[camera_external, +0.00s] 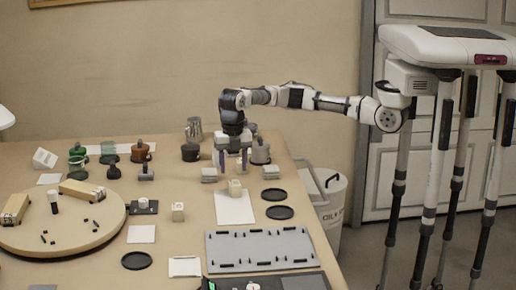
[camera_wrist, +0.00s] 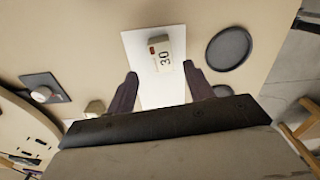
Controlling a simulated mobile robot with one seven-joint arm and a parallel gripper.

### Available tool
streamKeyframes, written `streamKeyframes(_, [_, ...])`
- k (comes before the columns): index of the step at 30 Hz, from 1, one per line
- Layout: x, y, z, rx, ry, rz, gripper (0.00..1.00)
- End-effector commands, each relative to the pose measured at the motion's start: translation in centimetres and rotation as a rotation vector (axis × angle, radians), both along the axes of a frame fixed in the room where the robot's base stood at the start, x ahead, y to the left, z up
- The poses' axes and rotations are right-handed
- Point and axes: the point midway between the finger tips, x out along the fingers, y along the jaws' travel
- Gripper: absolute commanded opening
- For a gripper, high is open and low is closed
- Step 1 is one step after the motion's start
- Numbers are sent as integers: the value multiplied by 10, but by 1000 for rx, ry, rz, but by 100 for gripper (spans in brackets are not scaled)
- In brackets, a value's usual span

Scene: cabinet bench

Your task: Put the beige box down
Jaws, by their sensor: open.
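The beige box (camera_external: 235,187) stands on a white sheet (camera_external: 234,210) near the right side of the bench. In the wrist view the beige box (camera_wrist: 161,54) shows the number 30 and a small reddish mark, and rests on the white sheet (camera_wrist: 136,48). My gripper (camera_external: 234,165) is above the box, pointing down. In the wrist view my gripper (camera_wrist: 158,80) is open, its fingers apart, with the box beyond the tips and clear of both.
Black round discs (camera_external: 274,194) lie right of the sheet. Another small beige block (camera_external: 178,211) stands to its left. A grey slotted plate (camera_external: 262,249) lies in front. A round wooden board (camera_external: 62,232) fills the left.

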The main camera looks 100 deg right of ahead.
Motion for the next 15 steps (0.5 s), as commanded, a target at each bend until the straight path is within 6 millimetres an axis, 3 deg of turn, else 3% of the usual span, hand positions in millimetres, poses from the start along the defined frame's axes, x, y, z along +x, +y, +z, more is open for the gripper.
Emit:
streamKeyframes(3, [1, 1, 28, 1, -2, 0, 52])
streamKeyframes(10, [0, 0, 59, 0, -1, 0, 52])
streamKeyframes(15, [0, 0, 65, -1, 0, 0, 71])
